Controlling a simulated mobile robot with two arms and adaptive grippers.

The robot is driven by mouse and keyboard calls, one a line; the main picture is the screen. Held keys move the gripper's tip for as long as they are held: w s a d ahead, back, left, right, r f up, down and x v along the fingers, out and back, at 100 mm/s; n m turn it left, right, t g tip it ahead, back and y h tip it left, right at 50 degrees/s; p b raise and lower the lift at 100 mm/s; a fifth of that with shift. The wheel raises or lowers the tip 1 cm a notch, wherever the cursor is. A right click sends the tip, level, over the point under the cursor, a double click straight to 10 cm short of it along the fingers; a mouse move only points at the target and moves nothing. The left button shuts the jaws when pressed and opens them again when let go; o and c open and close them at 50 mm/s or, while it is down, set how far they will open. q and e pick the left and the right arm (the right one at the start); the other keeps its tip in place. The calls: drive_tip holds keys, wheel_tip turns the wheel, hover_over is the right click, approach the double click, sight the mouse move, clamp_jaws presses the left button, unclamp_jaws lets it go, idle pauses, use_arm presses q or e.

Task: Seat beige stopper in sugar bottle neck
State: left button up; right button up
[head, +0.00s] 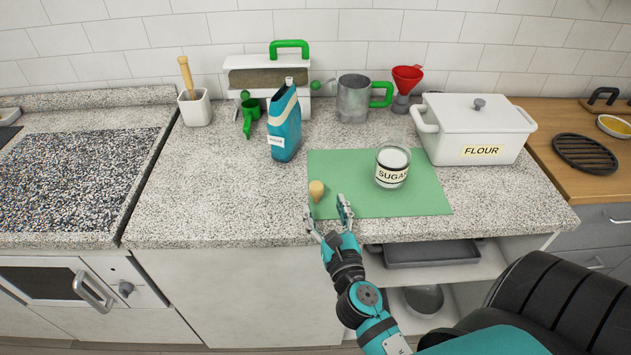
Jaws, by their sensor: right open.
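The beige stopper (317,190) lies near the front left part of a green mat (340,166). A clear jar labelled SUGAR (392,174) stands upright on the mat, right of the stopper, with white contents; no stopper shows in its top. My right gripper (326,207) is open and empty at the mat's front edge. Its fingers are spread just in front of the stopper and a little to its right, apparently apart from it. My left gripper is not in view.
A teal bottle (284,125) stands behind the mat's left corner. A metal mug (352,98), a red funnel (407,78) and a white FLOUR box (475,128) stand behind. A cooktop (75,180) is at left. The counter left of the mat is clear.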

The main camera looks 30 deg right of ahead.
sight(318, 193)
drive_tip(key=shift+x, duration=1.1)
drive_tip(key=p+x, duration=0.2)
drive_tip(key=x, duration=0.2)
drive_tip(key=shift+w+r, duration=0.15)
drive_tip(key=shift+w, duration=0.15)
drive_tip(key=shift+w+d, duration=0.1)
drive_tip(key=shift+w, duration=0.2)
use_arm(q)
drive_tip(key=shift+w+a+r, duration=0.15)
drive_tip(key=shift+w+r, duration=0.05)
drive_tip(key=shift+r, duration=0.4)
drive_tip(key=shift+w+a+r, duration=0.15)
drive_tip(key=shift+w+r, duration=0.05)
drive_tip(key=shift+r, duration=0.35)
use_arm(e)
drive_tip(key=shift+s, duration=0.1)
drive_tip(key=shift+c, duration=0.2)
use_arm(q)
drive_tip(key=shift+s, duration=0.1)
use_arm(e)
drive_tip(key=c, duration=0.9)
